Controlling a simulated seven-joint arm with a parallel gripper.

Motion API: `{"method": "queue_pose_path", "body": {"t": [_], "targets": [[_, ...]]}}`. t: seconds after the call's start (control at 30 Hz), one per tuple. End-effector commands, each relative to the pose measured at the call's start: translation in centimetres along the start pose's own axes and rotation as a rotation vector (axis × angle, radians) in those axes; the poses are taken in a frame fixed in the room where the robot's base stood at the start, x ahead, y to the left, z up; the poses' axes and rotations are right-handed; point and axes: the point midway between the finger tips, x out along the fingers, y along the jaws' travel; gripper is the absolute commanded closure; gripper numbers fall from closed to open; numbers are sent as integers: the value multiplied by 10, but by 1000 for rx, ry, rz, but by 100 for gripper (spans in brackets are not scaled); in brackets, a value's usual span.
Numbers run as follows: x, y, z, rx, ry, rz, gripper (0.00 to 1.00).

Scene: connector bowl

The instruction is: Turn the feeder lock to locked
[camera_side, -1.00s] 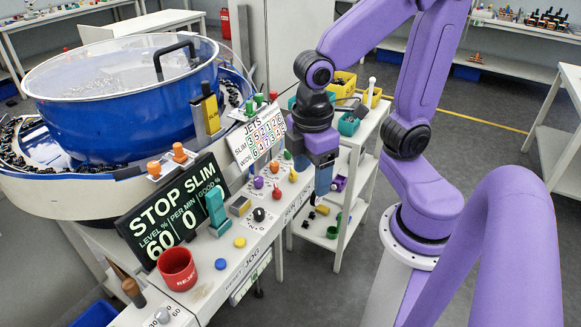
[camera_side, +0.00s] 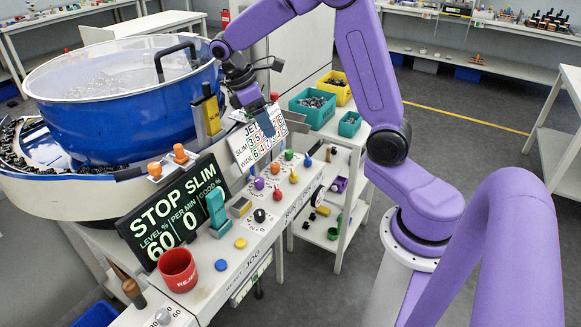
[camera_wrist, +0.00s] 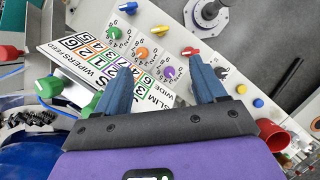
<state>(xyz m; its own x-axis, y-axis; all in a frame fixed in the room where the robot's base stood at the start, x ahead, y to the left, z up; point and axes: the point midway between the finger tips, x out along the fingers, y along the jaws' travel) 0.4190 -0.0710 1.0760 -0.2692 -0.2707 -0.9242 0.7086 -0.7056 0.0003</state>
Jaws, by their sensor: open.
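My gripper (camera_side: 264,122) is open and empty, in front of the jets card (camera_side: 255,143) beside the blue bowl feeder (camera_side: 125,110). In the wrist view its two blue fingers (camera_wrist: 161,80) are apart, with the jets card and the panel beyond them. No readable label marks the feeder lock, so I cannot tell which control it is. The panel carries a red pointer knob (camera_wrist: 190,51), a yellow pointer knob (camera_wrist: 164,29), and green (camera_wrist: 128,8), orange (camera_wrist: 141,53) and purple (camera_wrist: 168,72) dial knobs. A black knob (camera_side: 259,215) and a teal lever (camera_side: 216,208) stand nearer the front.
The display board (camera_side: 170,210) reads STOP SLIM, 60 and 0. A red cup (camera_side: 178,269) stands at the panel's front end. A shelf cart (camera_side: 345,170) with teal and yellow bins is behind the panel. Red fittings (camera_wrist: 10,52) and green fittings (camera_wrist: 48,86) sit left of the card.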

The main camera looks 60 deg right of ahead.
Motion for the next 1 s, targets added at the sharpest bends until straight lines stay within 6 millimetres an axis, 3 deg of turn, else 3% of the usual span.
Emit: {"method": "queue_pose_path", "body": {"t": [0.23,0.8,1.0], "targets": [[24,1,1,1,-5,-4,30],[130,0,2,1,-6,-4,30],[159,0,1,0,-4,-3,30]]}}
